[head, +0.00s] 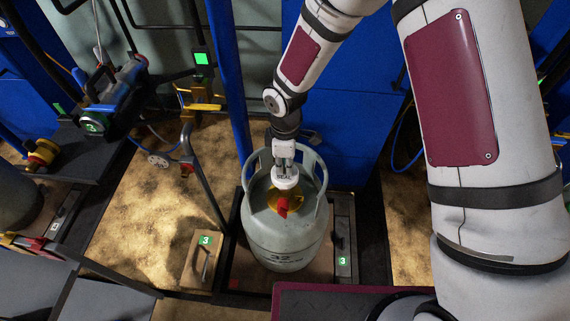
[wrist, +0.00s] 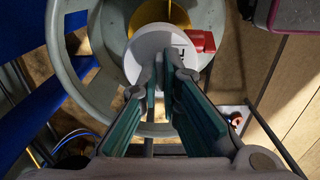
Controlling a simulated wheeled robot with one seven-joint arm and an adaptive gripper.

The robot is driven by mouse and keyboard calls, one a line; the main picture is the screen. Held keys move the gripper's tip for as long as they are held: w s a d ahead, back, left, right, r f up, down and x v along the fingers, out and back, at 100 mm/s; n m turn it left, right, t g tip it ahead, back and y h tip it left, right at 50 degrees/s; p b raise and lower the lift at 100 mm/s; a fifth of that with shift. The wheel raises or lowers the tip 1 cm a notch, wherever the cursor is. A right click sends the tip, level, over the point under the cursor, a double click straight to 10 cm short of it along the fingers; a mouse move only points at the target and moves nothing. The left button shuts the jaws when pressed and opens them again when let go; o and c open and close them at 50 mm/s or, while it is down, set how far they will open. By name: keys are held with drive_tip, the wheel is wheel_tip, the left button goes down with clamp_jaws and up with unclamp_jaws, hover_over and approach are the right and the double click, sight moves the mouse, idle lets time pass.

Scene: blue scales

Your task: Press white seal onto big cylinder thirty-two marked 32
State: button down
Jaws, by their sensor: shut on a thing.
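The big grey cylinder (head: 283,240), with 32 written on its lower front, stands upright on a platform at the middle of the head view. Its collar also shows in the wrist view (wrist: 92,92). The white seal (head: 286,182) is over the cylinder's valve, inside the collar; it shows as a white disc in the wrist view (wrist: 142,68). My gripper (head: 284,163) is shut on the seal from above. In the wrist view its fingertips (wrist: 162,72) lie over the disc. Whether the seal touches the valve is hidden. A red valve part (wrist: 202,42) sticks out beside it.
A dark platform (head: 342,215) with a green 3 label borders the cylinder. A wooden block (head: 202,255) marked 3 is at its left. A blue post (head: 228,80) rises close behind on the left. A blue-and-black device (head: 112,95) hangs at the upper left.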

sight(285, 172)
drive_tip(key=shift+f+b, duration=1.2)
drive_tip(key=shift+f, duration=0.4)
idle(0.5)
drive_tip(key=c, duration=1.7)
unclamp_jaws()
